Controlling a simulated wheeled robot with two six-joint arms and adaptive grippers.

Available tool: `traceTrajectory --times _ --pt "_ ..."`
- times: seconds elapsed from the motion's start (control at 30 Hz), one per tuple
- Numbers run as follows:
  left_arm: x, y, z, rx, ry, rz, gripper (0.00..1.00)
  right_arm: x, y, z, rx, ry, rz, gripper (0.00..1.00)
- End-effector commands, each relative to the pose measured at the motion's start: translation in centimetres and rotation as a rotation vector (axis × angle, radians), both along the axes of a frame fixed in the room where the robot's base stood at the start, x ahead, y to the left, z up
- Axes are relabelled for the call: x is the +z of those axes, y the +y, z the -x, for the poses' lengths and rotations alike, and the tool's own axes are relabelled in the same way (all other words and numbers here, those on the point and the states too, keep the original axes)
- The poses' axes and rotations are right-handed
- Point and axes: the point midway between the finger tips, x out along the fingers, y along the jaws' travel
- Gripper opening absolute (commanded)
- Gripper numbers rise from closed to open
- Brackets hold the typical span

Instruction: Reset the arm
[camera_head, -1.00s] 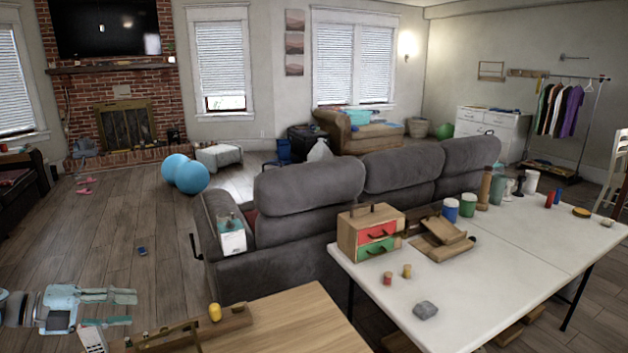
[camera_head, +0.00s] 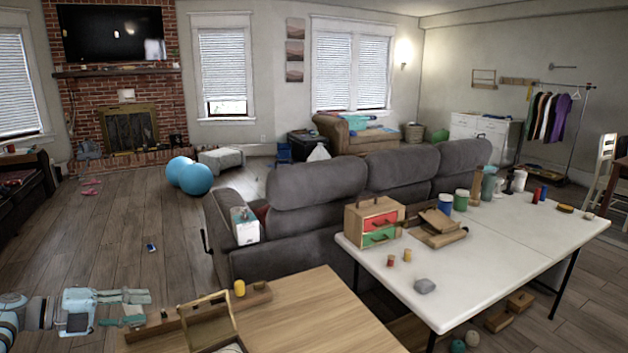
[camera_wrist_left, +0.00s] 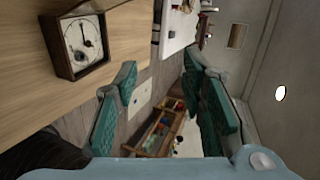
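My left gripper (camera_head: 142,307) is at the lower left of the head view, pale blue with teal finger pads. It is beside the left edge of the wooden table (camera_head: 300,316) and holds nothing. In the left wrist view its two fingers (camera_wrist_left: 162,103) stand well apart with an empty gap. My right gripper is not in view.
A wooden box with a clock face (camera_wrist_left: 83,45) stands on the wooden table near my left gripper. A yellow cylinder (camera_head: 239,288) stands behind it. A white table (camera_head: 460,285) with a drawer box (camera_head: 362,222) is on the right. Open floor (camera_head: 125,235) lies left of the grey sofa (camera_head: 320,184).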

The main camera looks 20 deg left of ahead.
Motion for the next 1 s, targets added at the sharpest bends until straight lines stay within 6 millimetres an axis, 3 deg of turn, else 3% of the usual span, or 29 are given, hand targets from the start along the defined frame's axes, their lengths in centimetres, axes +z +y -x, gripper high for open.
traceTrajectory --times 0.17,0.33,0.5,0.6,0.67,0.73,0.83,1.0 --pt "-1.9 -1.3 -2.7 0.048 -0.032 0.005 0.37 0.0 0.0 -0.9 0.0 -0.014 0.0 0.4" --pt "-4.5 -3.9 -6.5 0.14 -0.083 0.039 0.37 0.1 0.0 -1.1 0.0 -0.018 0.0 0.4" --pt "-8.0 -8.5 -10.1 0.333 -0.129 0.155 0.37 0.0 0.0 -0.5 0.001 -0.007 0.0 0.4" --pt "-10.6 -12.0 -10.7 0.515 -0.115 0.283 0.37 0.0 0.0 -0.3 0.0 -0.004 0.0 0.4" --pt "-12.4 -14.4 -9.9 0.659 -0.071 0.382 0.37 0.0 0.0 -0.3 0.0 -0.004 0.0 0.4" --pt "-14.9 -17.2 -7.6 0.847 0.025 0.507 0.37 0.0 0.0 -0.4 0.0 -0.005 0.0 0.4" --pt "-17.8 -21.2 -2.7 1.085 0.21 0.646 0.37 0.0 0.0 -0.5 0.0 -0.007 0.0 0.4" --pt "-20.0 -26.4 4.6 1.32 0.484 0.76 0.37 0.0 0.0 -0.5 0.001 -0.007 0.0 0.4"
